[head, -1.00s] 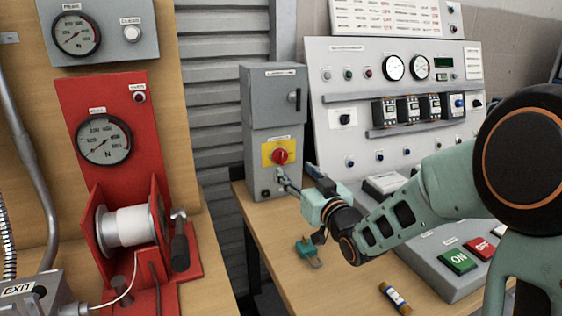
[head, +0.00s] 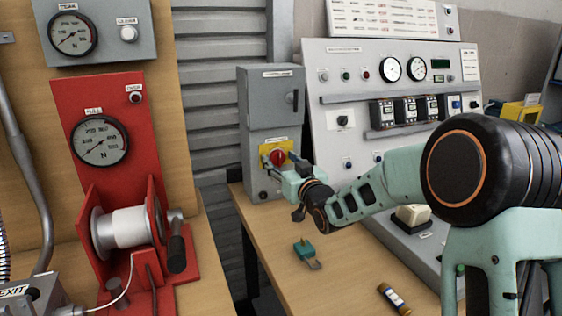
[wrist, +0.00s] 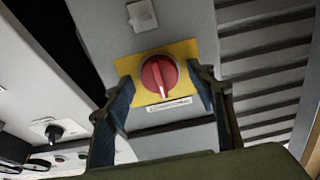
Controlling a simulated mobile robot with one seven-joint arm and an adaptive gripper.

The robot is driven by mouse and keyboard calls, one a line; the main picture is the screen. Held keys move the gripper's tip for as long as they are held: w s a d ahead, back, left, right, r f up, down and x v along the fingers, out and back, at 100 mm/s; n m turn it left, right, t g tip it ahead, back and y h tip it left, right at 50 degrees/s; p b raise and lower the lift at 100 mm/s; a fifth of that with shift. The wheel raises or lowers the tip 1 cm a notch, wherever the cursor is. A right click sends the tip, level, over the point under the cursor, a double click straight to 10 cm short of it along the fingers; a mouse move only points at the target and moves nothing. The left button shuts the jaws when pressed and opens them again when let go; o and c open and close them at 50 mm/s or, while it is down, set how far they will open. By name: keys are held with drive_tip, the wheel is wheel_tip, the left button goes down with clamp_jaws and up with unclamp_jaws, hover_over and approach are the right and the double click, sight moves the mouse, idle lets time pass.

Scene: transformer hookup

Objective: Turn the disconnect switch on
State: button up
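The disconnect switch is a red rotary knob (head: 277,158) on a yellow plate (head: 265,148), on the front of a grey cabinet (head: 262,110). In the wrist view the red knob (wrist: 158,76) shows a raised grip bar, and the yellow plate (wrist: 188,50) surrounds it. My gripper (head: 278,165) is at the knob in the head view. In the wrist view my gripper (wrist: 163,92) is open, one finger on each side of the knob. Gaps show between the fingers and the knob; I cannot tell whether the tips reach past its face.
A control panel with gauges (head: 390,69) stands right of the cabinet. A teal padlock-like item (head: 304,250) and a small cylinder (head: 393,298) lie on the wooden table (head: 275,275). A red winch stand (head: 100,110) is at left.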

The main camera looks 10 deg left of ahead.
drive_tip(key=c, duration=1.1)
drive_tip(key=m, duration=0.4)
drive_tip(key=shift+d+m, duration=0.1)
drive_tip(key=shift+m, duration=0.3)
drive_tip(key=m, duration=0.4)
drive_tip(key=shift+m, duration=0.3)
drive_tip(key=m+p, duration=0.1)
drive_tip(key=m, duration=0.4)
drive_tip(key=shift+w, duration=0.1)
drive_tip(key=shift+m, duration=1.7)
